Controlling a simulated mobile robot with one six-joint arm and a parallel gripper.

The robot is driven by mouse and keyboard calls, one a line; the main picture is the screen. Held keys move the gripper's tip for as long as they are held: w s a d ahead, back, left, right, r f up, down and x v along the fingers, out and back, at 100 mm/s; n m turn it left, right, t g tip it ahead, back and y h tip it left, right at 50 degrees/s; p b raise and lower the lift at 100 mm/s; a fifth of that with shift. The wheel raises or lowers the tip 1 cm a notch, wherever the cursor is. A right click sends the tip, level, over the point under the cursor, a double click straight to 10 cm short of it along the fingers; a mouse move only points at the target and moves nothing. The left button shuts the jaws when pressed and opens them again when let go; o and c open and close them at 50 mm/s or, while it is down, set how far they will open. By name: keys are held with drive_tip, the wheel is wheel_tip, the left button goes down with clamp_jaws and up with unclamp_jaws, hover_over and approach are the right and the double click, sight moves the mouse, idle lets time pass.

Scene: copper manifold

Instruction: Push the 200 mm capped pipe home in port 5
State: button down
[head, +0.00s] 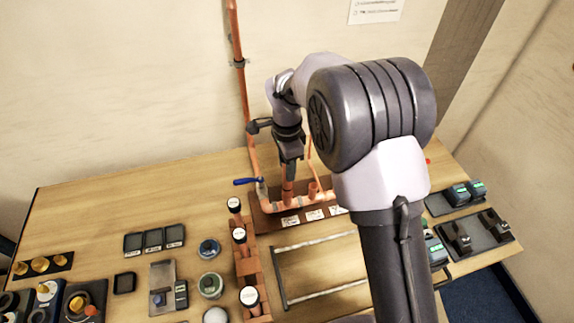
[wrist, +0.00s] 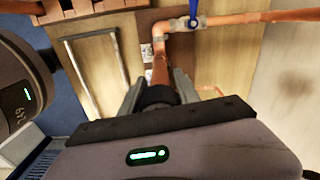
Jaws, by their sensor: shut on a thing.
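My gripper (head: 290,158) points down over the copper manifold (head: 277,207) and is shut on a copper pipe (head: 288,186). In the wrist view my gripper (wrist: 158,95) has a finger on each side of the pipe's dark cap (wrist: 157,96), and the copper pipe (wrist: 160,70) runs away from it to the manifold. The pipe stands nearly upright over a port left of an open stub (head: 313,188). Whether it is fully seated is hidden, and the port number is unreadable. Small white labels (head: 290,220) lie in front of the manifold.
A blue-handled valve (head: 247,181) and a tall copper riser (head: 243,90) stand left of the pipe. A wooden rack (head: 246,262) holds capped pipes nearer. A metal frame (head: 283,275) lies in front. Battery tools (head: 460,195) sit at right.

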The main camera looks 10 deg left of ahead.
drive_tip(key=shift+f+b, duration=1.25)
drive_tip(key=shift+b, duration=0.25)
idle(1.5)
drive_tip(key=c, duration=0.8)
unclamp_jaws()
drive_tip(key=o, duration=0.5)
drive_tip(key=shift+r+p, duration=2.3)
drive_tip(key=shift+r, duration=1.3)
drive_tip(key=shift+f, duration=0.1)
